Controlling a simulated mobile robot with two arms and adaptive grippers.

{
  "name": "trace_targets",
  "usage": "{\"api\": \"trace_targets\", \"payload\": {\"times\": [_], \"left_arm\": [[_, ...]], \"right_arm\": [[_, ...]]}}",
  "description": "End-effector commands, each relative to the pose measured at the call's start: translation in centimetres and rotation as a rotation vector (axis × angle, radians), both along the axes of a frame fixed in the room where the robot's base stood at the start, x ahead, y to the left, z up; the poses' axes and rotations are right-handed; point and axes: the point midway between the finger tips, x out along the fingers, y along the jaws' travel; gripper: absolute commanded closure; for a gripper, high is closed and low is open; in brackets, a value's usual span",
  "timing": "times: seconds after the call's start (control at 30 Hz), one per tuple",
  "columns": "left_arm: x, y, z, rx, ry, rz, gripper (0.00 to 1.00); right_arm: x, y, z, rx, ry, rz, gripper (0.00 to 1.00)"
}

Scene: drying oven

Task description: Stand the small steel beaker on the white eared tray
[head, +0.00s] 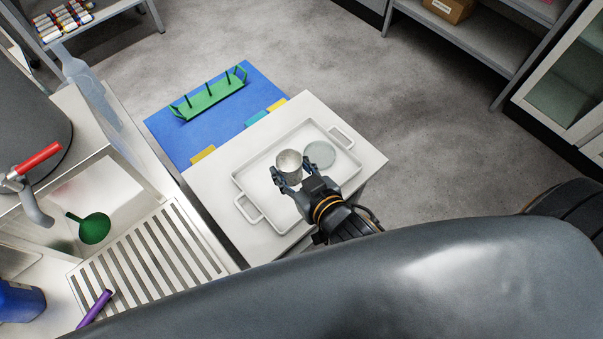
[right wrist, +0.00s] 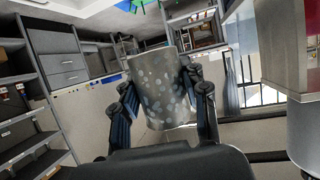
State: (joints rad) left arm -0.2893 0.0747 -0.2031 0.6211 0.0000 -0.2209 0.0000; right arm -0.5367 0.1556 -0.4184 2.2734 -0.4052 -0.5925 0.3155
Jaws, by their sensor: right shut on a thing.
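The small steel beaker (head: 289,164) is a grey speckled metal cup, upright in the head view. My right gripper (head: 286,183) is shut on its sides, and the beaker (right wrist: 160,88) fills the middle of the right wrist view between the two fingers (right wrist: 163,105). The white eared tray (head: 250,172) lies on a white-topped table, with a loop handle at each end. The beaker is over the tray's middle; I cannot tell whether its base touches the tray floor. A round grey disc (head: 320,154) lies in the tray just right of the beaker. My left gripper is not seen.
A blue mat (head: 180,137) with a green rack (head: 209,97) lies beyond the white table (head: 357,160). To the left are a sink with a green funnel (head: 94,228), a slatted drainer (head: 150,255) and a purple object (head: 95,308).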

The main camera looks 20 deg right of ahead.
Motion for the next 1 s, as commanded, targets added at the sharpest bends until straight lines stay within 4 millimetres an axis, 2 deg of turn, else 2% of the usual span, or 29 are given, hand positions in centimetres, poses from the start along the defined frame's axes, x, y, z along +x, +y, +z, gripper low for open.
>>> {"api": "trace_targets", "payload": {"times": [0.03,0.1,0.2,0.3,0.4,0.47,0.6,0.8,0.9,1.0], "left_arm": [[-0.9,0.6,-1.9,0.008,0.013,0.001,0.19],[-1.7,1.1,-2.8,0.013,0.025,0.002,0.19],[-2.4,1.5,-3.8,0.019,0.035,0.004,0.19],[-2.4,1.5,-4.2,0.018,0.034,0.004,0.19],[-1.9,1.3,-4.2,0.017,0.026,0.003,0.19],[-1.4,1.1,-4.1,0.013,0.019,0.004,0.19],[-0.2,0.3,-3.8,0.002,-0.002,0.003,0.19],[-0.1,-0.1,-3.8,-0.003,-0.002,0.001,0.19],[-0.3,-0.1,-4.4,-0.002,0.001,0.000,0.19],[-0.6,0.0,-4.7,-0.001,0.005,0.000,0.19]], "right_arm": [[-1.5,1.3,-3.2,0.005,0.009,0.028,0.87],[-3.2,2.8,-5.3,0.010,0.007,0.064,0.87],[-5.2,4.5,-7.3,0.021,0.001,0.105,0.87],[-6.4,5.6,-8.2,0.028,-0.004,0.129,0.87],[-6.5,5.9,-8.7,0.030,-0.011,0.142,0.87],[-5.9,5.6,-9.0,0.028,-0.014,0.145,0.87],[-2.9,4.2,-10.3,0.025,-0.015,0.145,0.87],[1.7,2.1,-12.5,0.025,-0.014,0.143,0.87],[3.0,1.4,-14.9,0.027,-0.009,0.142,0.87],[4.2,0.9,-16.4,0.029,-0.011,0.142,0.87]]}}
